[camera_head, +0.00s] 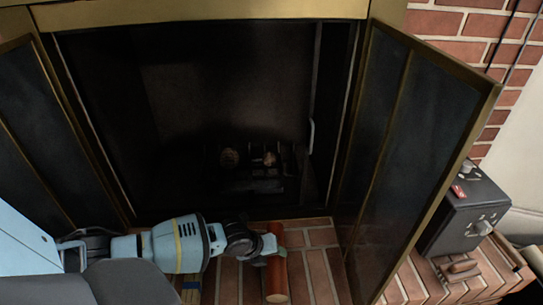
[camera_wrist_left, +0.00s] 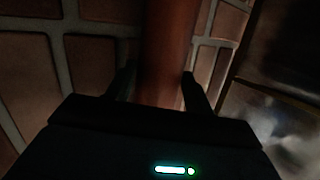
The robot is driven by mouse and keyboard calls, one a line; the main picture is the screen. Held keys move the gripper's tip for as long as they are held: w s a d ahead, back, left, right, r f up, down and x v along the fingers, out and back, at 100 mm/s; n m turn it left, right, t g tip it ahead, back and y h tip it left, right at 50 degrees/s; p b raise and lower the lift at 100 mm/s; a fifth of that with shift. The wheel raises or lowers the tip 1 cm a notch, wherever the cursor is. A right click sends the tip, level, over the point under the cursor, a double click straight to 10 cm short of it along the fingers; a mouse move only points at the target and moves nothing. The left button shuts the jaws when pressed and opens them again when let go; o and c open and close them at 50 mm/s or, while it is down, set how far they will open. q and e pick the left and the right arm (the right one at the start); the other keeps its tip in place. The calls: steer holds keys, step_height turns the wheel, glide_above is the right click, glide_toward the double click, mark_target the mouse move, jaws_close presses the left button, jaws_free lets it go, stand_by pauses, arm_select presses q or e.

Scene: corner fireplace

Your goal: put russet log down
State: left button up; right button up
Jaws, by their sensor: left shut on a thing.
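The russet log (camera_head: 277,279) is a reddish-brown cylinder over the brick hearth (camera_head: 318,272), in front of the firebox. My right gripper is not in view.
The dark firebox (camera_head: 225,85) is open, with logs (camera_head: 230,157) on a grate inside. Open glass doors stand left (camera_head: 45,130) and right (camera_head: 405,130). A black box (camera_head: 467,212) stands at the right. Bare bricks lie right of the log.

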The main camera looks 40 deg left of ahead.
arm_select(q)
steer(key=shift+r, duration=0.1)
steer(key=o, duration=1.3)
steer(key=shift+o, duration=1.6)
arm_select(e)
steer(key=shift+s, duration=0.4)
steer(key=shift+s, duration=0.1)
arm_select(q)
steer(key=shift+s, duration=0.1)
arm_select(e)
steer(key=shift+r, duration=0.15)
arm_select(q)
steer(key=p+v, duration=0.6)
steer(key=v, duration=0.1)
steer(key=shift+r, duration=0.15)
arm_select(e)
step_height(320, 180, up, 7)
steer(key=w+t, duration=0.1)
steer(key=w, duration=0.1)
